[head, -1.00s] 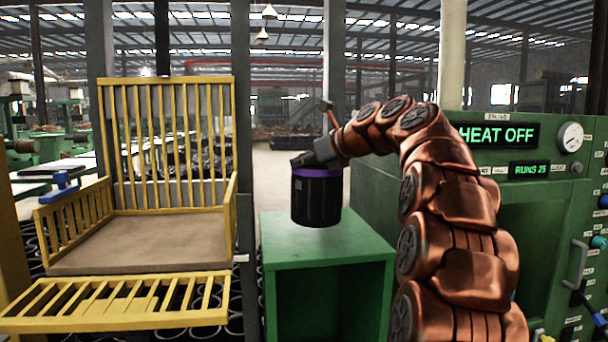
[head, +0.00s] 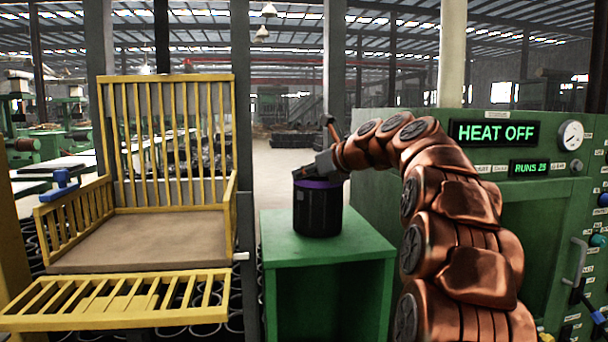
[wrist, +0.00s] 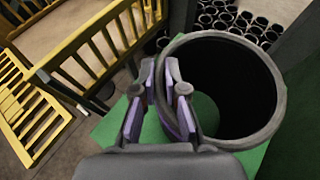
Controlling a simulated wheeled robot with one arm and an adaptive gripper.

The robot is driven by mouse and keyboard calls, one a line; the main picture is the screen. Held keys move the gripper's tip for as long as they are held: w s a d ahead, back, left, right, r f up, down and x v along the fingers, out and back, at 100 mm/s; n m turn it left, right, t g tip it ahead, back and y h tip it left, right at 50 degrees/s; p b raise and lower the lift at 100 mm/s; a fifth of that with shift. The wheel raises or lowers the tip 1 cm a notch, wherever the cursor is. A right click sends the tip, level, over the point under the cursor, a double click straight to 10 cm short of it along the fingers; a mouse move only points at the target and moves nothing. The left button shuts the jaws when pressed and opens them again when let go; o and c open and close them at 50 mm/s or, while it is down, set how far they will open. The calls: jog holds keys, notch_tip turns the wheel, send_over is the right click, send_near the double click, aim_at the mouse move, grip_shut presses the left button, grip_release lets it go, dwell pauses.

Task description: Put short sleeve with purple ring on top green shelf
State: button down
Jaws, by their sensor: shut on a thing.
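The short black sleeve with a purple ring (head: 317,212) is upright at the top of the green shelf (head: 283,244). Its bottom edge looks at or very near the shelf top; I cannot tell for sure whether it touches. My gripper (head: 306,172) is at the sleeve's upper left rim, shut on its wall. In the wrist view my gripper (wrist: 165,95) has its fingers on either side of the wall of the sleeve (wrist: 272,137), and the open hollow faces the camera. The green shelf top (wrist: 120,118) shows below it.
A yellow barred cage (head: 168,82) with a brown floor and lowered front gate stands left of the shelf. A green machine (head: 385,210) with a "HEAT OFF" display stands to the right. Several black sleeves (wrist: 225,18) lie below in the wrist view.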

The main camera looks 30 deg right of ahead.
dwell(0.3)
jog(key=c, duration=1.2)
grip_release()
jog(key=shift+f, duration=0.1)
jog(key=b+v, duration=0.1)
jog(key=v, duration=1.1)
